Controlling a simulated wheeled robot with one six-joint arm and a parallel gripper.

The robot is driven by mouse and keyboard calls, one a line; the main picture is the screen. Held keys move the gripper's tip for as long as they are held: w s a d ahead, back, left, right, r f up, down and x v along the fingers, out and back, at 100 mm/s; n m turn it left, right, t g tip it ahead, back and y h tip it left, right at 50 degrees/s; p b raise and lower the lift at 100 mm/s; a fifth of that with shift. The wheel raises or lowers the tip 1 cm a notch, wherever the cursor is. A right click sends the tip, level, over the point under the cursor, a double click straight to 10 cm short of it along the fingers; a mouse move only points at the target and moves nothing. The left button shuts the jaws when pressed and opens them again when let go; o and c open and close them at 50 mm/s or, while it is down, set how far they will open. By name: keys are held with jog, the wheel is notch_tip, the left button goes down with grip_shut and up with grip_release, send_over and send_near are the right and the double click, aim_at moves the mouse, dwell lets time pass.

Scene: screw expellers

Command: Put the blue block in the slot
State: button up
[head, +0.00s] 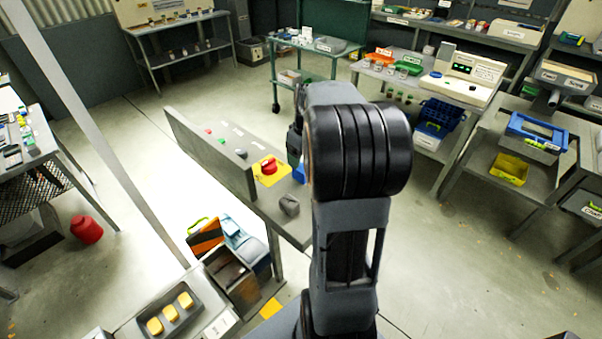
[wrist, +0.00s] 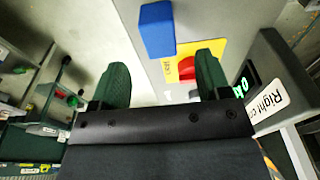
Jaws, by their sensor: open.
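The blue block (wrist: 157,30) lies on a grey bench top (wrist: 208,18) in the wrist view, beyond my fingertips and beside a yellow plate. In the head view only a small part of the blue block (head: 299,174) shows beside my arm, which hides the rest. My gripper (wrist: 162,72) is open, with its two dark green fingers apart and nothing between them. The block is ahead of the gap and not touched, as far as I can see. In the head view my gripper (head: 295,142) is mostly hidden by my arm. I cannot make out the slot.
A red button (head: 268,167) on a yellow plate sits beside the block. A labelled box with a green display (wrist: 268,90) stands right in the wrist view.

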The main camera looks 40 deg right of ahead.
aim_at(302, 167)
jog(key=shift+w+f+p, duration=0.15)
jog(key=shift+f+p, duration=0.1)
jog(key=shift+f, duration=1.4)
jog(key=shift+w+f+p, duration=0.1)
jog(key=shift+f+p, duration=0.1)
jog(key=shift+f, duration=1.45)
jog(key=shift+c, duration=0.3)
jog(key=c, duration=1)
jog(key=shift+r, duration=0.15)
jog(key=shift+c, duration=0.2)
